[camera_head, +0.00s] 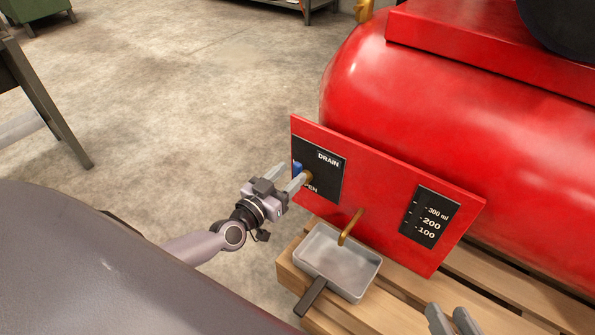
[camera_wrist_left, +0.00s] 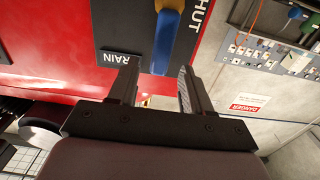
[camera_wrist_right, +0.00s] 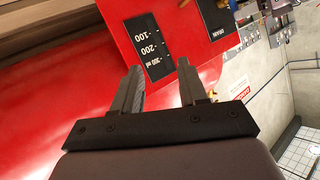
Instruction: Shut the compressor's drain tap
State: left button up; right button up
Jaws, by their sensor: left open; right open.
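The drain tap has a blue handle (camera_head: 297,168) on a brass stem (camera_head: 308,176), mounted on the black DRAIN plate (camera_head: 328,176) of the red panel. In the left wrist view the blue handle (camera_wrist_left: 161,48) points down the picture, between the words DRAIN and SHUT. My left gripper (camera_head: 295,180) is open at the tap, its fingers on either side of the handle's end; I cannot tell whether they touch it. My right gripper (camera_head: 454,314) is open and empty at the lower right, apart from the panel; it also shows in the right wrist view (camera_wrist_right: 160,67).
A brass spout (camera_head: 350,227) hangs over a grey tray (camera_head: 372,274) with a dark handle, on a wooden pallet (camera_head: 375,318). A ml scale plate (camera_head: 430,216) is on the panel, with the red tank (camera_head: 460,110) behind. The concrete floor (camera_head: 215,95) left of the panel is clear.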

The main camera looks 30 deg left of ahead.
aim_at(295, 170)
pick_arm(q)
jog(key=shift+w+d+b, duration=0.15)
jog(key=shift+w+b, duration=0.15)
jog(key=shift+w, duration=0.7)
jog(key=shift+w+d+b, duration=0.15)
jog(key=shift+w+b, duration=0.1)
jog(key=shift+w, duration=0.7)
grip_shut()
